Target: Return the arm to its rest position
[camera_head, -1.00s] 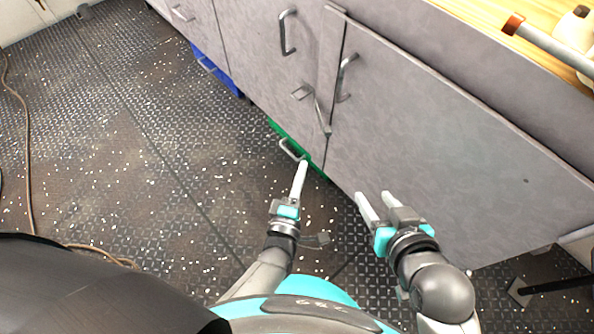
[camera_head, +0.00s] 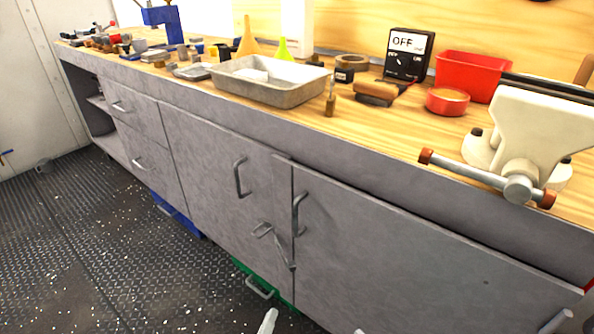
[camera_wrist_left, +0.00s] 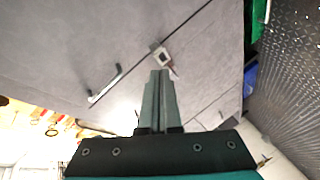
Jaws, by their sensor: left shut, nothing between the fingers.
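My left gripper (camera_head: 268,321) shows only as a pale fingertip at the bottom edge of the head view, in front of the cabinet and low over the floor. In the left wrist view its two fingers (camera_wrist_left: 160,100) lie together, shut and empty, pointing toward the grey cabinet front (camera_wrist_left: 80,40). The fingers are apart from the cabinet handle (camera_wrist_left: 105,82), as far as I can tell. A tiny pale sliver of my right gripper (camera_head: 360,331) seems to show at the bottom edge; its jaws are hidden. The rest of both arms is out of the head view.
The grey cabinet (camera_head: 225,180) carries a wooden worktop with a metal tray (camera_head: 268,90), red bin (camera_head: 468,75) and white vise (camera_head: 540,125). A green box (camera_head: 268,284) and blue box (camera_head: 178,215) sit low at its foot. Dark floor (camera_head: 90,240) at left is clear.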

